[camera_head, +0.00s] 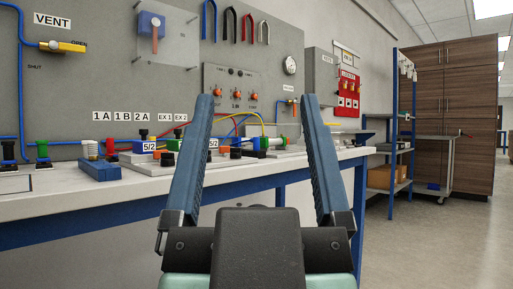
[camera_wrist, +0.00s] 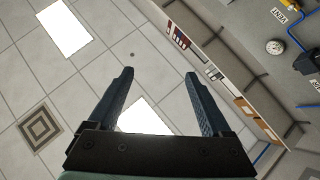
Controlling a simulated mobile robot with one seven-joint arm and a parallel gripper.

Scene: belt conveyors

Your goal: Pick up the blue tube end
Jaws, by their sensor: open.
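Blue tubing shows in several places, and I cannot tell which end is the task's. A short blue tube (camera_head: 215,22) hangs bent over on the grey wall panel (camera_head: 110,85), its ends downward. A long blue tube (camera_head: 20,80) runs down the panel's left side from the yellow vent valve (camera_head: 62,46). Thin blue tubing also runs behind the parts on the bench. My gripper (camera_head: 257,98) is open and empty, in front of the bench, fingers pointing up in the picture. In the wrist view my gripper (camera_wrist: 159,73) is open against the ceiling, touching nothing.
The white bench (camera_head: 75,196) carries valves, fittings and blocks, partly hidden by my fingers. Black, red and grey tubes hang beside the short blue one. A gauge (camera_head: 290,65) and a switch panel (camera_head: 232,90) are on the wall.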

